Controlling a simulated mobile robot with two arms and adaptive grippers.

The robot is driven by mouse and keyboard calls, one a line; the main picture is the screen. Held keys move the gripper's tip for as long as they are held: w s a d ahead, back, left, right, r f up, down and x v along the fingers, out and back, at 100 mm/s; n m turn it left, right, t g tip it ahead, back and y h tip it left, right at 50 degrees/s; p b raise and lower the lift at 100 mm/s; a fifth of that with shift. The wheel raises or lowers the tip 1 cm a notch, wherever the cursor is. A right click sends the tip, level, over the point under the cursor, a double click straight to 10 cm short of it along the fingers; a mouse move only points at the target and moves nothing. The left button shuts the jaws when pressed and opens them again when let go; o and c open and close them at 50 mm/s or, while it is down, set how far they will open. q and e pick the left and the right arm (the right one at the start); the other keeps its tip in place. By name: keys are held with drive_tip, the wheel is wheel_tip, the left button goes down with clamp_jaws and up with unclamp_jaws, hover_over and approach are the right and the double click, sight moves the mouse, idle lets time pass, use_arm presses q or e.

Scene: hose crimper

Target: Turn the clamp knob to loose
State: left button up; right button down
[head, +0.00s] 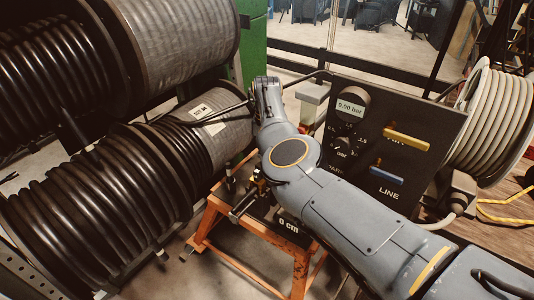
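An orange stand (211,216) with a dark top stands in the middle, below my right arm. A small dark and brass mechanism (258,186) sits on it, next to a "0 cm" label (289,223). My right arm covers part of this mechanism, and I cannot make out the clamp knob or its setting. The grey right arm comes in from the lower right and reaches over the stand. My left gripper is not in view.
A black panel (447,118) right of my arm has a 0.00 bar gauge (350,106), a dial (345,143), a yellow lever (407,139) and a blue lever (386,176). Black hose coils (85,205) fill the left. A pale hose reel (490,120) stands at the right.

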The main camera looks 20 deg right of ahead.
drive_tip(key=n+p, duration=0.1)
drive_tip(key=n, duration=0.4)
drive_tip(key=shift+r+n+p, duration=0.1)
drive_tip(key=shift+n+p, duration=0.2)
drive_tip(key=n+p, duration=0.1)
drive_tip(key=n, duration=0.4)
drive_tip(key=shift+p, duration=0.4)
drive_tip(key=shift+n, duration=0.3)
drive_tip(key=c, duration=1.4)
unclamp_jaws()
drive_tip(key=shift+o, duration=0.2)
wheel_tip(320, 180, up, 12)
drive_tip(key=shift+o, duration=0.4)
